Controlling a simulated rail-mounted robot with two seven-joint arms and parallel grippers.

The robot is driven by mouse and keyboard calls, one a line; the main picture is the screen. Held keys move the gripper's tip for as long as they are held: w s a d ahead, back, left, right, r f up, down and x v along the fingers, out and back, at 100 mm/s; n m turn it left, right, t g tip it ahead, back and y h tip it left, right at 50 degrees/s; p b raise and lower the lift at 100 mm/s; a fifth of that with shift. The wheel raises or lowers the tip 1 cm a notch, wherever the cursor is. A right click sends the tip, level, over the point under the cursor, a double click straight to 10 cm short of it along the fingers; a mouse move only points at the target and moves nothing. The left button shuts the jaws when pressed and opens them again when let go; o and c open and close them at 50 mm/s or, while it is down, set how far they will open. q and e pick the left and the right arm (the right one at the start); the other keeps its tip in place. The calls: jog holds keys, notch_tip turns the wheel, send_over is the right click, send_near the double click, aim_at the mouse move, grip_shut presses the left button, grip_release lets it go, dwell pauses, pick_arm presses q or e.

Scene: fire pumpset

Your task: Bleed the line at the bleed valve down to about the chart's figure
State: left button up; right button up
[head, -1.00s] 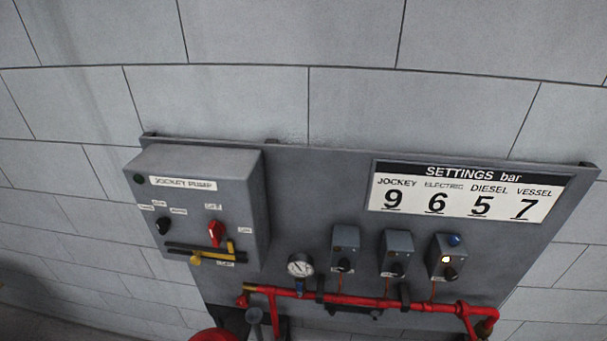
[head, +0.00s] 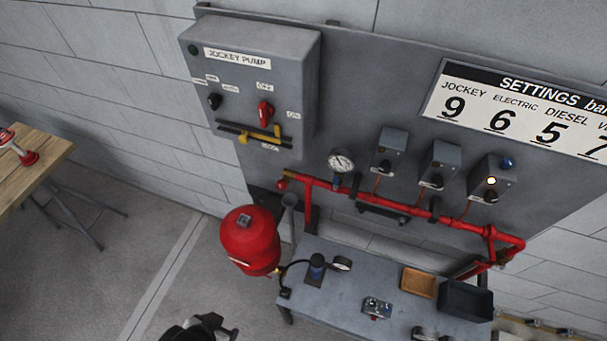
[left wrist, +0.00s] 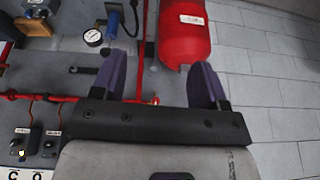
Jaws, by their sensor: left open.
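A red pipe (head: 400,208) runs along the foot of the grey panel. At its left end is a small brass and red fitting (head: 284,180), likely the bleed valve, above a grey funnel-topped tube (head: 290,202). A round white gauge (head: 341,161) stands on the pipe; its reading is too small to tell. The settings chart (head: 530,110) shows jockey 9, electric 6, diesel 5 and a partly cut-off vessel figure. My left gripper (head: 222,326) is low in the head view, apart from the pipe. In the left wrist view its fingers (left wrist: 156,80) are open and empty.
A red vessel (head: 250,240) stands left of a grey bench (head: 345,305) holding a hand pump, gauge and trays. Three small switch boxes (head: 438,165) and the jockey pump box (head: 255,80) are on the panel. A wooden table (head: 35,165) is at left. The floor between is clear.

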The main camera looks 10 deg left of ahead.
pick_arm(q)
jog(key=w+f+t+b, duration=0.3)
jog(key=w+f+b, duration=0.2)
jog(key=w+b, duration=0.5)
jog(key=t+h+b, duration=0.2)
jog(key=t+b, duration=0.7)
jog(key=t, duration=0.2)
send_near(280, 188)
jog(key=shift+n, duration=0.3)
jog(key=w, duration=0.3)
jog(key=w+d, duration=0.1)
jog(key=w, duration=0.6)
jog(key=shift+w+d+f, duration=0.1)
jog(key=shift+w+d, duration=0.1)
jog(key=shift+w, duration=0.2)
